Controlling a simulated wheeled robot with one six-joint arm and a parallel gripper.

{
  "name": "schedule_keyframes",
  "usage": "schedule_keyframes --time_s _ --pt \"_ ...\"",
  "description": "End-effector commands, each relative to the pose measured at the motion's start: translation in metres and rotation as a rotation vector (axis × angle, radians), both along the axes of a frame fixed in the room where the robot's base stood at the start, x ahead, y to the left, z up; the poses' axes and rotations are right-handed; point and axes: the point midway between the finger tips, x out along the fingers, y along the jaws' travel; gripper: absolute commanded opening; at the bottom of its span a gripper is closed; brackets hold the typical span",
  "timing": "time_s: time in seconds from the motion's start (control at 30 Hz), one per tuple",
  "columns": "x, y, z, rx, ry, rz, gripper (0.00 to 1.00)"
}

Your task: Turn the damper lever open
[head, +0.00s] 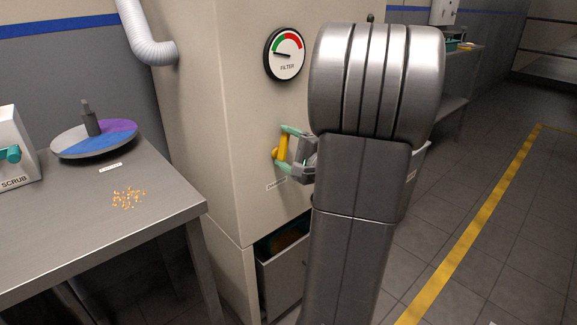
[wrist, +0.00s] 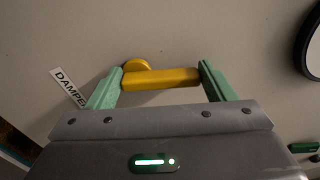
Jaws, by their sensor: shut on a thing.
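The yellow damper lever (head: 282,148) is on the front of the beige cabinet, below the filter gauge. In the head view it stands roughly upright from its round pivot. In the wrist view the lever (wrist: 162,79) lies across the picture, with its pivot at the left end. My gripper (wrist: 160,82) is shut on the lever, with one green finger at each end of it. In the head view my gripper (head: 284,148) is partly hidden behind my arm. The damper label (wrist: 68,88) is beside the pivot, partly covered by a finger in the wrist view.
The filter gauge (head: 285,54) is above the lever, its needle towards the left. An open bin (head: 282,275) is low in the cabinet (head: 225,130). A steel table (head: 120,225) with crumbs (head: 128,198) and a round dish (head: 95,138) stands at left. The floor at right is clear.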

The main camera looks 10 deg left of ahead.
Motion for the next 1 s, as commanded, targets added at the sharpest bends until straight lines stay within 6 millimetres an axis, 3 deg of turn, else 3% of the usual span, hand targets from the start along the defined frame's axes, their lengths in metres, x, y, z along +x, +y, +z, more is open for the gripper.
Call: schedule_keyframes --time_s 0.03,0.4,1.0 --pt "-0.0019 0.0013 -0.0079 -0.023 -0.030 0.002 0.35" --pt "-0.0057 0.0043 -0.0045 -0.136 -0.173 0.002 0.35" --pt "-0.0065 0.0050 -0.0022 -0.165 -0.207 0.003 0.35"
